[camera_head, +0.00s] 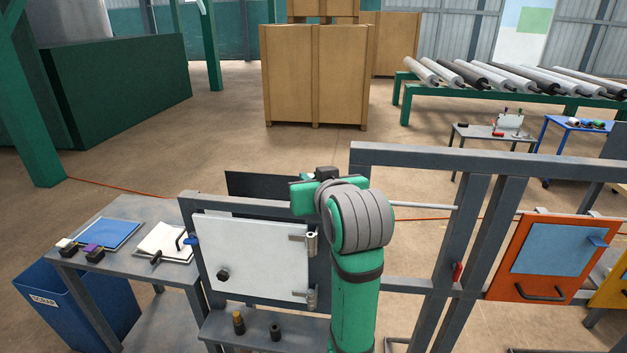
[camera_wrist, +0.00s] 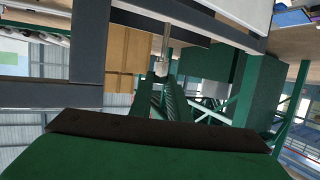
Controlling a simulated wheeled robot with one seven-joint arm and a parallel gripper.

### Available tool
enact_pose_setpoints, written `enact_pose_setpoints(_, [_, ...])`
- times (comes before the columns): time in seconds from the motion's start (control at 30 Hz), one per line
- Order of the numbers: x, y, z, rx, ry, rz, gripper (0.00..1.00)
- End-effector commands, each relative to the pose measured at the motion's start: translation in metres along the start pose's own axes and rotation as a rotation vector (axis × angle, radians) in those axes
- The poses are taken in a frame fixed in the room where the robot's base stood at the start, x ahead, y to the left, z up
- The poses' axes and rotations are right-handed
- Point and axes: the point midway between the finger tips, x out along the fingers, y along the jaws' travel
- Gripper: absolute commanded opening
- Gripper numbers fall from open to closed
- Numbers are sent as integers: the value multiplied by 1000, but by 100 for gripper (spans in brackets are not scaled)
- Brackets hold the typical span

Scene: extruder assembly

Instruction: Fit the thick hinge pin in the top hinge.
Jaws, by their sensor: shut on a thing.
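The white door panel (camera_head: 248,255) stands upright in a grey frame. Its top hinge (camera_head: 312,242) and bottom hinge (camera_head: 312,298) are on the right edge. My gripper (camera_wrist: 160,82) is shut on a light metal pin (camera_wrist: 162,62), which looks like the thick hinge pin. The wrist view is upside down, so the pin's shaft points down from the fingers, in front of a dark frame bar. In the head view my wrist is above and right of the top hinge and hides the fingertips and pin. I cannot tell whether the pin touches the hinge.
A small shelf (camera_head: 225,328) below the door holds a brass-topped peg (camera_head: 238,323) and a dark peg (camera_head: 275,332). A grey table (camera_head: 125,215) stands at left by a blue bin (camera_head: 75,305). Grey frame posts (camera_head: 462,225) and an orange panel (camera_head: 540,285) stand at right.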

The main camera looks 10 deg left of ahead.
Motion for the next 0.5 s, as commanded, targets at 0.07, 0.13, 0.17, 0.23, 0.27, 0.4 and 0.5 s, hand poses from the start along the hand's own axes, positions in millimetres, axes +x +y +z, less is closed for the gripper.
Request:
enact_pose_setpoints(0.07, [1, 0, 4, 1, -2, 0, 0])
enact_pose_setpoints(0.13, [3, 0, 8, 0, -2, 0, 0])
enact_pose_setpoints(0.17, [3, 0, 10, 0, -2, 0, 0])
enact_pose_setpoints(0.23, [5, 0, 15, 0, -1, -1, 0])
enact_pose_setpoints(0.27, [6, 0, 18, 0, -2, -1, 0])
enact_pose_setpoints(0.4, [9, 0, 30, 1, -2, -1, 0])
enact_pose_setpoints(0.5, [12, 0, 37, 1, -2, -1, 0])
